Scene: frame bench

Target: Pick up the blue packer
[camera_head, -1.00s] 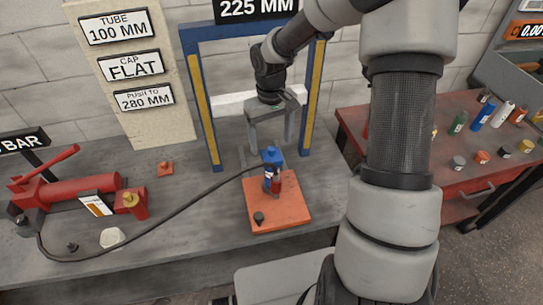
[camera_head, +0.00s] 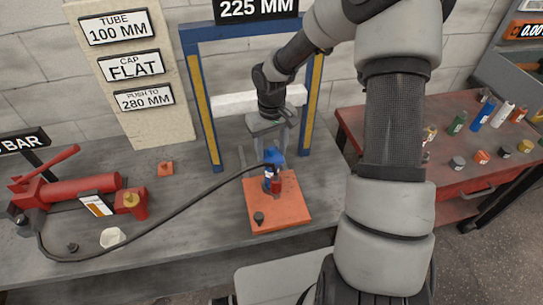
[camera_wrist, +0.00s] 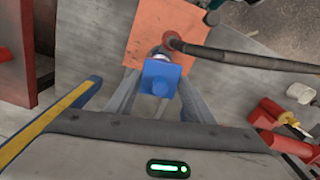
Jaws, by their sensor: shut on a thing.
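The blue packer (camera_head: 274,157) is a small blue block at the top of a short red and blue upright piece (camera_head: 274,181) on the orange base plate (camera_head: 292,212). My gripper (camera_head: 271,151) reaches down from above, with its fingers shut on the blue packer. In the wrist view, the blue packer (camera_wrist: 161,78) sits between the two grey fingers, above the orange plate. Whether it still touches the piece below cannot be told.
A blue and yellow frame (camera_head: 203,100) stands behind my gripper. A black hose (camera_head: 180,205) runs from the red pump (camera_head: 85,192) to the upright piece. A red table (camera_head: 465,178) at the right holds several small coloured parts.

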